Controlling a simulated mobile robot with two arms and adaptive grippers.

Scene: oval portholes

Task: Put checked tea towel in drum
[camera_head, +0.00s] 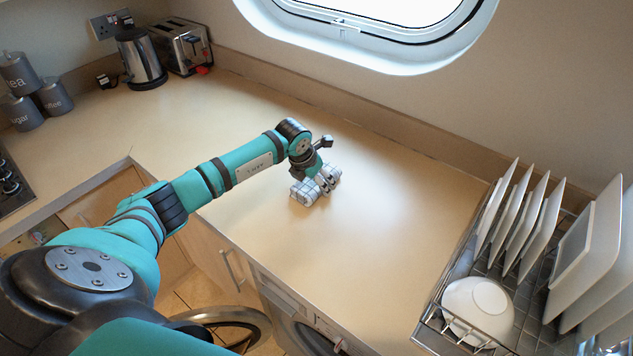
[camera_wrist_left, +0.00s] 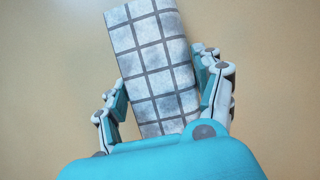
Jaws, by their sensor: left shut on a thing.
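The checked tea towel (camera_head: 304,193), white with grey lines, is a folded or rolled bundle at the middle of the worktop. My left gripper (camera_head: 326,181) is over it and shut on it. In the left wrist view the towel (camera_wrist_left: 152,50) lies between the two fingers of the gripper (camera_wrist_left: 163,95). I cannot tell whether the towel is touching the worktop or just above it. The drum's machine (camera_head: 309,330) is under the worktop's front edge, at the bottom of the head view. Only part of its front shows, and the drum's inside is hidden. My right gripper is not in view.
A dish rack (camera_head: 435,318) with upright plates and a white bowl (camera_head: 477,306) stands at the right. A kettle (camera_head: 140,58), a toaster (camera_head: 183,46) and grey canisters (camera_head: 22,112) are at the back left. The worktop (camera_head: 370,245) around the towel is clear.

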